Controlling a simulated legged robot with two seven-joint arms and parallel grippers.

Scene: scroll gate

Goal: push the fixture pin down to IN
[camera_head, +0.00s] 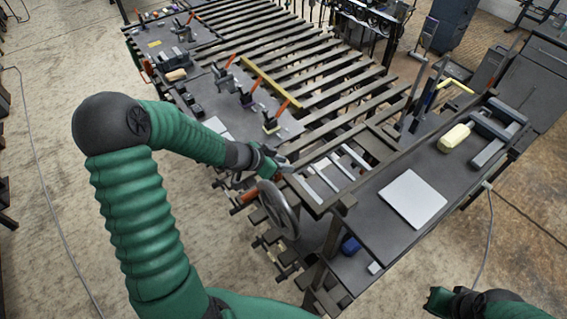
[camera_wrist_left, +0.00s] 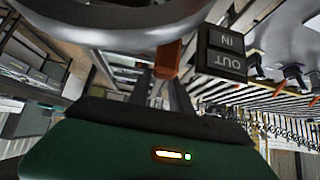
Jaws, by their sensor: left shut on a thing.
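My left gripper (camera_head: 280,164) is at the near edge of the slatted table, just above the grey handwheel. In the left wrist view its two dark fingers (camera_wrist_left: 162,84) are closed around an orange-brown piece (camera_wrist_left: 167,58), which looks like the handle of the fixture pin. The pin's lower part is hidden. A dark plate with the words IN and OUT (camera_wrist_left: 223,52) sits beside it, upside down in this view. My right arm's end (camera_head: 440,299) shows at the lower right, and its jaws cannot be made out.
The handwheel (camera_head: 279,211) stands close below my left gripper; its rim also crosses the top of the left wrist view (camera_wrist_left: 110,40). The slatted table (camera_head: 330,75) carries several orange-handled clamps (camera_head: 271,120). A side bench (camera_head: 372,225) holds a pale square plate (camera_head: 412,199) and a yellow-white bottle (camera_head: 454,138).

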